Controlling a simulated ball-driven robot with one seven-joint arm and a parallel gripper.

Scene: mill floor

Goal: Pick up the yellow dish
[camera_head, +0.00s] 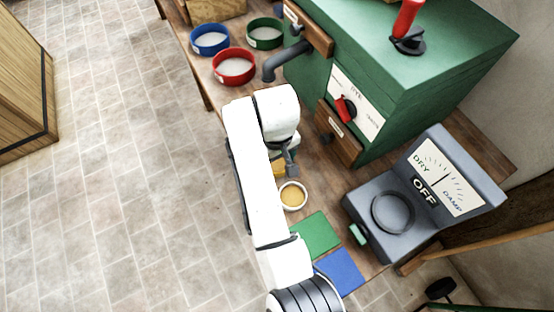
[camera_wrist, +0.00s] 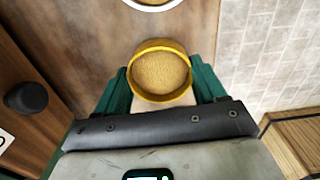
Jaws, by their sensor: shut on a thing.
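The yellow dish (camera_wrist: 161,98) is round and full of tan grain. It sits between the two green fingers of my gripper (camera_wrist: 161,84) in the wrist view, and the gripper is shut on it. In the head view only a small part of the yellow dish (camera_head: 279,169) shows, beside my white arm, which hides the rest of it and most of my gripper. I cannot tell whether the dish touches the bench or is a little above it.
A white dish (camera_head: 304,201) of yellow grain stands close by on the wooden bench. Green (camera_head: 316,234) and blue (camera_head: 341,271) squares lie nearer, beside a grey meter (camera_head: 376,238) reading OFF. A green mill cabinet (camera_head: 420,50) stands behind. Blue, red and green bowls are at the far end.

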